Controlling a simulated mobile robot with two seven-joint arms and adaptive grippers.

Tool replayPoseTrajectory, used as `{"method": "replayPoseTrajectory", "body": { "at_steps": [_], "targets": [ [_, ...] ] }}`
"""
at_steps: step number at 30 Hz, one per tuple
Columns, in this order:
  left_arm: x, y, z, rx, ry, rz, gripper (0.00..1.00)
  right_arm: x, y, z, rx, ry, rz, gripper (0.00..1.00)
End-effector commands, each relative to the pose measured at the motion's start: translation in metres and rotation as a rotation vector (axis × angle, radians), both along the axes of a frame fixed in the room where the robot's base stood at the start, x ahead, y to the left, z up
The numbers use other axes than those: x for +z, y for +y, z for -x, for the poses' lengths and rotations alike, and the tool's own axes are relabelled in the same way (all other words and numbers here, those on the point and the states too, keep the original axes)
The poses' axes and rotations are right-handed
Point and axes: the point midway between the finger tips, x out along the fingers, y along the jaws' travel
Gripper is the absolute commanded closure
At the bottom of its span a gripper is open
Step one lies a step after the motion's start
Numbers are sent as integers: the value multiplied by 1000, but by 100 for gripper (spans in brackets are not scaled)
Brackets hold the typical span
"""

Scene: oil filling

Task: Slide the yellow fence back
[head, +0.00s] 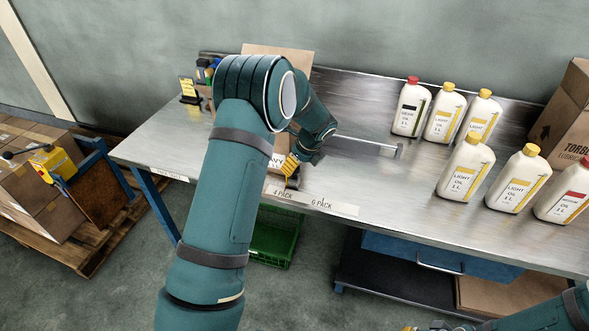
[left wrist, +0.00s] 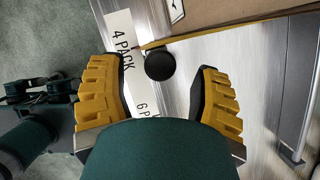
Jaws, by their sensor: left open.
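The yellow fence (left wrist: 235,27) shows in the left wrist view as a thin yellow strip along the edge of a cardboard piece. A round black knob (left wrist: 160,65) sits at its left end, over the bench. My left gripper (left wrist: 158,80) is open, with one yellow finger on each side of the knob and a gap to both. In the head view my left gripper (head: 289,166) is low at the bench's front edge, and my arm hides most of the fence. My right gripper (head: 432,326) barely shows at the bottom edge; its jaws cannot be made out.
The metal bench (head: 340,185) carries "4 PACK" and "6 PACK" labels (head: 313,201) on its front edge. A metal rail (head: 365,144) lies right of my left gripper. Several oil bottles (head: 465,165) and a cardboard box (head: 570,115) stand at the right. The middle is clear.

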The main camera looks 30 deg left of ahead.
Motion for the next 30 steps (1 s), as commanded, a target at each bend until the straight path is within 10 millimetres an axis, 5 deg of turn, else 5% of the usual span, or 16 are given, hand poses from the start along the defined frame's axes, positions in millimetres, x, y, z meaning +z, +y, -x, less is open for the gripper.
{"method": "replayPoseTrajectory", "body": {
  "at_steps": [6, 17, 23, 30],
  "targets": [
    [-20, 9, -2, 1, 0, 0, 36, -4, 0, 1, 2, 3, 0, 100],
    [-23, 10, -2, 0, -2, 0, 36, -4, 0, 2, 2, 3, 0, 100],
    [-23, 10, -2, 1, -1, 0, 100, -4, 0, 1, 2, 3, 0, 100],
    [-24, 10, -2, 0, -1, 0, 100, -4, 0, 1, 2, 3, 0, 100]
  ]
}}
